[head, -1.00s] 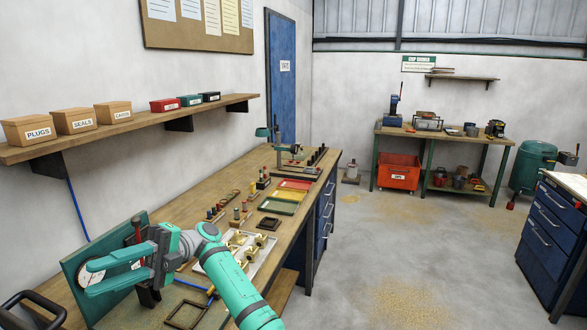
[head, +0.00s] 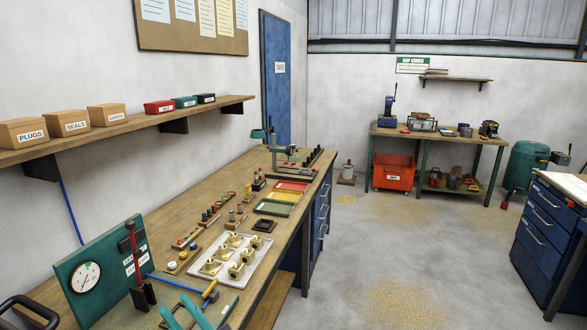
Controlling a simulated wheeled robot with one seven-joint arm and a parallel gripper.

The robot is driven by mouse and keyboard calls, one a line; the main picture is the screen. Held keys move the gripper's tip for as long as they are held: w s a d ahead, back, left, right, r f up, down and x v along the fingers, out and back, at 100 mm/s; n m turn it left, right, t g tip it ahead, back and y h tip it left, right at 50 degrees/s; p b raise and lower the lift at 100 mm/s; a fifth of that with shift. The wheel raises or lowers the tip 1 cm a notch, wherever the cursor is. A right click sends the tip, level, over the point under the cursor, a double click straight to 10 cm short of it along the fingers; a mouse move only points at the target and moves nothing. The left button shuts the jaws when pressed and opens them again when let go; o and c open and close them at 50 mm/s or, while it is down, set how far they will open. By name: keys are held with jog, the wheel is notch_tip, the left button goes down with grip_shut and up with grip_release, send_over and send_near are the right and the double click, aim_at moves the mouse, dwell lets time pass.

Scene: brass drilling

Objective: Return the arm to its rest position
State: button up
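My gripper (head: 175,304) is at the bottom edge of the head view. Only its two teal fingers show, apart with a gap between them and nothing seen in the gap. The rest of my arm is out of the picture.
A teal gauge panel (head: 110,255) with a red-and-black lever (head: 136,265) stands left of my gripper.

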jog(key=s+d+f+m+t+h, duration=0.2)
jog(key=d+f+m+t+h, duration=0.7)
jog(key=h, duration=0.3)
jog(key=s+d+f+m+t+h, duration=0.3)
jog(key=d+f+m+t+h, duration=0.35)
jog(key=f+m+h, duration=0.4)
jog(key=s+d+f+m+g+h, duration=0.1)
jog(key=s+d+g+h, duration=0.1)
jog(key=s, duration=0.8)
jog(key=s+d+f+m+g+h, duration=0.2)
jog(key=s+d+g+h, duration=0.1)
jog(key=s, duration=0.8)
jog(key=s+d+f+m+g+h, duration=0.2)
jog(key=s+d+g, duration=0.1)
jog(key=s, duration=0.8)
jog(key=shift+d+f, duration=0.15)
jog(key=shift+d, duration=0.1)
jog(key=shift+w+m, duration=0.15)
jog(key=shift+m, duration=0.1)
